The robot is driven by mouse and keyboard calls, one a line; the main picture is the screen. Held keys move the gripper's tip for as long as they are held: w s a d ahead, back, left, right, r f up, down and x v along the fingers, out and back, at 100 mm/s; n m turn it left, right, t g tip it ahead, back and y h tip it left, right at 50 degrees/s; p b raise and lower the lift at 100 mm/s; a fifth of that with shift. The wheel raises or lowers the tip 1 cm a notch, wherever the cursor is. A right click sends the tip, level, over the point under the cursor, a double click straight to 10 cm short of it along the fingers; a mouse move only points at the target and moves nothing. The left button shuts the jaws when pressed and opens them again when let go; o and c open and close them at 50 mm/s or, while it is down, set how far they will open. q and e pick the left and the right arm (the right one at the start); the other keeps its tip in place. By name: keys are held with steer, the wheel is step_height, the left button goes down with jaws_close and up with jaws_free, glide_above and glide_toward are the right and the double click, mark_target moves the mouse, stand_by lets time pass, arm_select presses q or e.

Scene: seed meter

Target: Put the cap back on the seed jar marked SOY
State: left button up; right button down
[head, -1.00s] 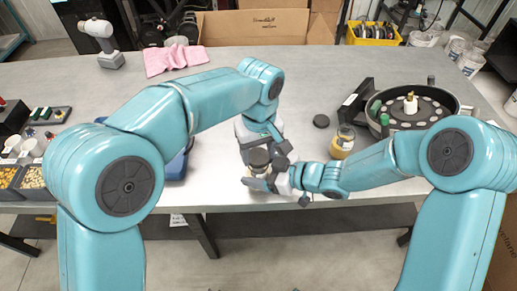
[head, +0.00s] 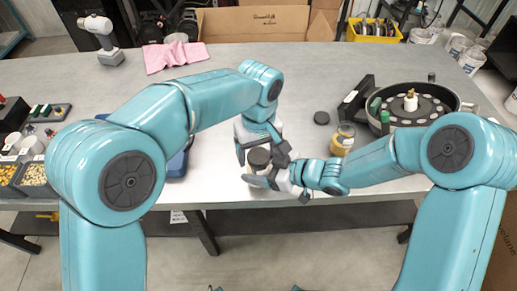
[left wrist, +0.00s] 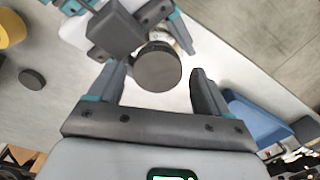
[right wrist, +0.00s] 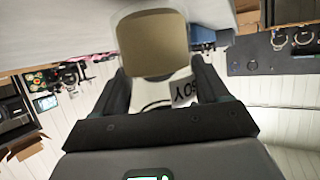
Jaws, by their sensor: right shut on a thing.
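My right gripper (right wrist: 163,88) is shut on the seed jar (right wrist: 153,48), whose tan contents and SOY label (right wrist: 186,92) show in the right wrist view. In the head view the jar is held near the table's front edge. A dark round cap (head: 259,157) is at the jar's top; it also shows in the left wrist view (left wrist: 158,67). Whether it is fully seated cannot be told. My left gripper (left wrist: 155,75) is open, with its fingers on either side of the cap and a gap at each side. Most of the jar is hidden in the head view.
Another dark disc (head: 322,118) lies on the table near a jar with yellow contents (head: 342,139). A round seed plate housing (head: 411,103) stands at the right. Seed bins (head: 34,175) are at the left, a pink cloth (head: 174,56) at the back. The middle back table is clear.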

arm_select(q)
steer(key=shift+d+r, duration=0.1)
steer(key=shift+r, duration=2.2)
steer(key=shift+c, duration=0.5)
step_height(320, 180, up, 3)
steer(key=n, duration=0.5)
steer(key=shift+w+r, duration=0.1)
steer(key=shift+w, duration=0.05)
step_height(320, 180, down, 8)
steer(key=shift+f, duration=0.1)
